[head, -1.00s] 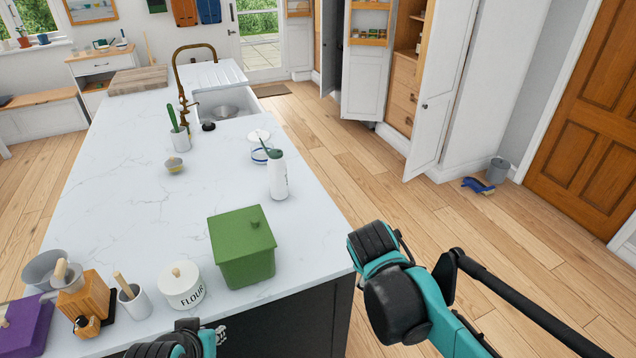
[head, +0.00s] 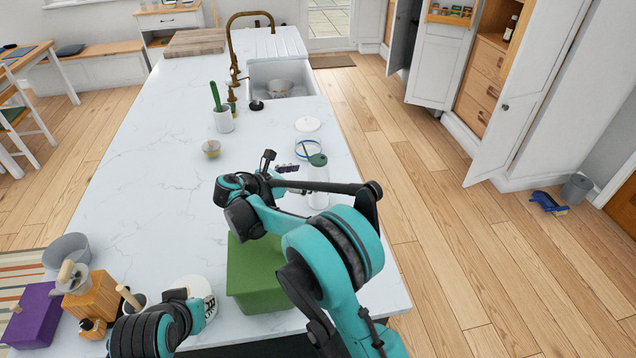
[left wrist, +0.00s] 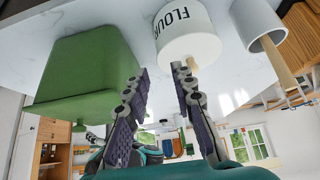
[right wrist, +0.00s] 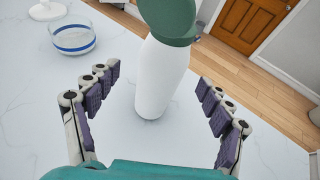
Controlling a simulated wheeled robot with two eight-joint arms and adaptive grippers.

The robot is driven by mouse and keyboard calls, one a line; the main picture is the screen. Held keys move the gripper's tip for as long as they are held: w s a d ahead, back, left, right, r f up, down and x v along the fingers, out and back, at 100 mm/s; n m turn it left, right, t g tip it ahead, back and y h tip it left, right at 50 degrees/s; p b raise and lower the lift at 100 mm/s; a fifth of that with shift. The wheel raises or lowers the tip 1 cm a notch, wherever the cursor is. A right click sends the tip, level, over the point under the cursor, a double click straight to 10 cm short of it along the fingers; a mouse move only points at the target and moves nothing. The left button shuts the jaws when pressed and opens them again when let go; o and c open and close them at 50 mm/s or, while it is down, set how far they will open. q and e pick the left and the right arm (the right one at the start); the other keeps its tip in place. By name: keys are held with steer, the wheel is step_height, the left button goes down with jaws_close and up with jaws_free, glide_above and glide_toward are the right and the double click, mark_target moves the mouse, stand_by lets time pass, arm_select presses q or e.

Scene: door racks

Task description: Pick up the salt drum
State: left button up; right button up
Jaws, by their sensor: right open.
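The salt drum appears to be the white container with a dark green top (head: 318,188); its label cannot be read. It stands upright on the white counter, partly hidden by my right arm in the head view. In the right wrist view the white container (right wrist: 158,95) stands between the spread fingers of my right gripper (right wrist: 158,80), with space at both sides. The right gripper is open and empty. My left gripper (left wrist: 161,78) has its fingers apart and empty, near the flour canister (left wrist: 188,35) and the green box (left wrist: 85,70).
A clear bowl with a blue band (right wrist: 72,38) is close to the white container. The green box (head: 250,275) sits below my right arm. A utensil crock (head: 223,120), small bowl (head: 211,149) and sink (head: 285,78) lie farther back. The counter's middle left is clear.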

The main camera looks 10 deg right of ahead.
mark_target(319, 173)
steer(key=shift+x, duration=0.85)
steer(key=b+x, duration=0.1)
steer(key=x, duration=0.3)
steer(key=shift+d, duration=0.15)
steer(key=shift+s+r, duration=0.1)
steer(key=shift+r, duration=0.05)
steer(key=c, duration=1.7)
steer(key=shift+c, duration=0.3)
steer(key=shift+r, duration=0.1)
